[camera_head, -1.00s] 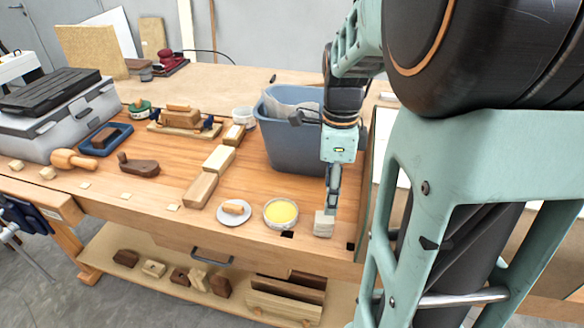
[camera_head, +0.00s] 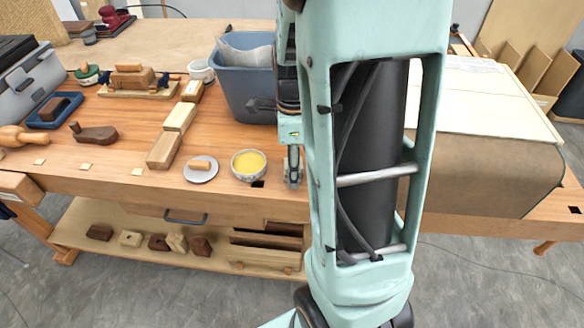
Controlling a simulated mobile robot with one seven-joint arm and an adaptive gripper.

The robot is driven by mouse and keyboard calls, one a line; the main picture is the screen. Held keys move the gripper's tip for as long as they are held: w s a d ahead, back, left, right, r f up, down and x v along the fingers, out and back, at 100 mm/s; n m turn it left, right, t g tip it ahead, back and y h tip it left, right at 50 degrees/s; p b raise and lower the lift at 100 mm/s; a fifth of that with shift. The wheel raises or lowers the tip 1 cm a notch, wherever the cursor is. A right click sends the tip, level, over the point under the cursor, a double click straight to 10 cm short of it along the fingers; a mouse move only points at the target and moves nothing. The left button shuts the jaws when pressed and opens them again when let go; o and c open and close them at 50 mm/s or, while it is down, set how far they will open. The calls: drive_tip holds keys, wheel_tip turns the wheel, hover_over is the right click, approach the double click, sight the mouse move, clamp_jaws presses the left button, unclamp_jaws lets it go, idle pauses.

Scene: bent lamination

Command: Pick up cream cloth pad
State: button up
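My gripper (camera_head: 292,178) points down at the front edge of the workbench, just right of a bowl of yellow stuff (camera_head: 248,165). It is small, and my arm partly covers its right side, so I cannot tell whether its fingers are open or shut. I cannot clearly make out the cream cloth pad at the fingertips. A pale block-like piece showed there in the earlier view. A small tan piece (camera_head: 201,165) lies on a white dish (camera_head: 200,176) left of the bowl.
A blue-grey bin (camera_head: 248,92) with grey cloth stands behind my gripper. Wooden blocks (camera_head: 165,149) lie in a row to the left. A brown-fronted pale-topped box (camera_head: 480,165) is right of my arm. Several wood pieces sit on the lower shelf (camera_head: 100,255).

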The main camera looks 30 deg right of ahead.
drive_tip(key=c, duration=1.1)
wheel_tip(320, 180, up, 10)
drive_tip(key=shift+r+p, duration=0.1)
drive_tip(key=shift+p, duration=0.55)
drive_tip(key=o, duration=0.4)
drive_tip(key=c, duration=0.4)
